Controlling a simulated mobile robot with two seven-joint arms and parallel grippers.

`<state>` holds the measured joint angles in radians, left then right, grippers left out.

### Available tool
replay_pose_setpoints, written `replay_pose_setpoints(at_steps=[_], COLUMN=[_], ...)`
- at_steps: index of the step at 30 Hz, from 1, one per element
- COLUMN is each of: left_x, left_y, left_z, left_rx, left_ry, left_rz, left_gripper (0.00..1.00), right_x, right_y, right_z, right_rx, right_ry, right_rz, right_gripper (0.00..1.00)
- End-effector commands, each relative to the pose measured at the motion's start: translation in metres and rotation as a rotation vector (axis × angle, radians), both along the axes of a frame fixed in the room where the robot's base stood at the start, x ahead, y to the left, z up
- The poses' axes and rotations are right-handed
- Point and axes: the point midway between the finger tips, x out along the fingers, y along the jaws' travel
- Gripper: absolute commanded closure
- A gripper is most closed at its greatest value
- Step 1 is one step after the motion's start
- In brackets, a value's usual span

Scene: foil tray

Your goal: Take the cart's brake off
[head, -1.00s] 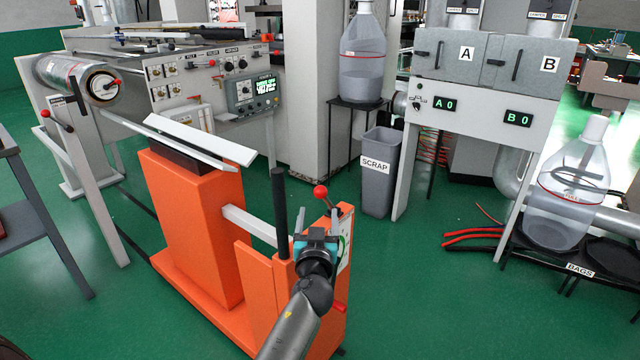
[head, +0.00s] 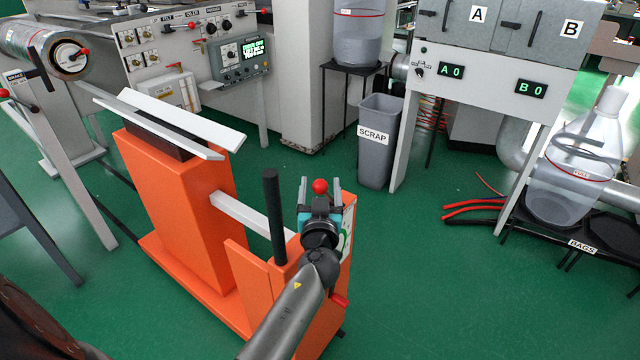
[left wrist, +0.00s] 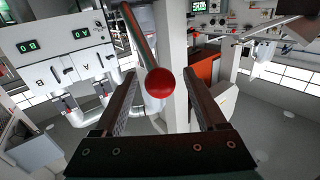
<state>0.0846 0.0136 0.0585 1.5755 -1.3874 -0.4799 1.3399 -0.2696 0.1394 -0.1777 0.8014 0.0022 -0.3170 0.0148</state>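The orange cart (head: 185,205) stands on the green floor, with a white V-shaped cradle on top and a black upright handle (head: 274,218) on its nearer part. A red ball knob (head: 320,186) tops a lever at this nearer part; the lever's shaft is mostly hidden by my gripper. My left gripper (head: 320,188) is open, one finger on each side of the knob in the picture. In the left wrist view the red knob (left wrist: 160,82) shows between the spread fingers, with gaps on both sides. A red-tipped part (head: 339,300) shows low on the cart. My right gripper is out of view.
A grey SCRAP bin (head: 378,160) stands behind the cart. A machine with a control panel (head: 195,45) is at back left, and the A/B unit (head: 470,85) at back right. A clear bottle (head: 568,185) sits on the BAGS stand. Green floor right of the cart is free.

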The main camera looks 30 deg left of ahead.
Motion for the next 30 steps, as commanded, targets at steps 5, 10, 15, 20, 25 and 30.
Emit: replay_pose_setpoints(at_steps=[5,10,15,20,25,30], left_x=[0.0001,0.0002,0.0002,0.0002,0.0004,0.0004], left_y=[0.0001,0.0001,0.0001,0.0002,0.0003,0.0004], left_z=[0.0,0.0002,0.0003,0.0005,0.0008,0.001], left_rx=[0.0,0.0,0.001,0.001,0.001,0.001], left_ry=[0.0,0.0,-0.001,-0.001,-0.001,-0.002], left_rz=[0.0,0.0,0.0,0.0,0.0,0.0], left_gripper=[0.43,0.62,0.82,1.0,1.0,1.0], right_x=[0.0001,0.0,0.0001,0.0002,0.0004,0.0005], right_y=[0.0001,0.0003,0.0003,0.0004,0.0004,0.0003], right_z=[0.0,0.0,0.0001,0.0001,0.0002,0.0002], right_rx=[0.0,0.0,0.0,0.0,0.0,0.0], right_ry=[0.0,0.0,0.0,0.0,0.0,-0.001], right_rz=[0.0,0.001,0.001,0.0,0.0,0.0], right_gripper=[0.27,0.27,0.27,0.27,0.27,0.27])
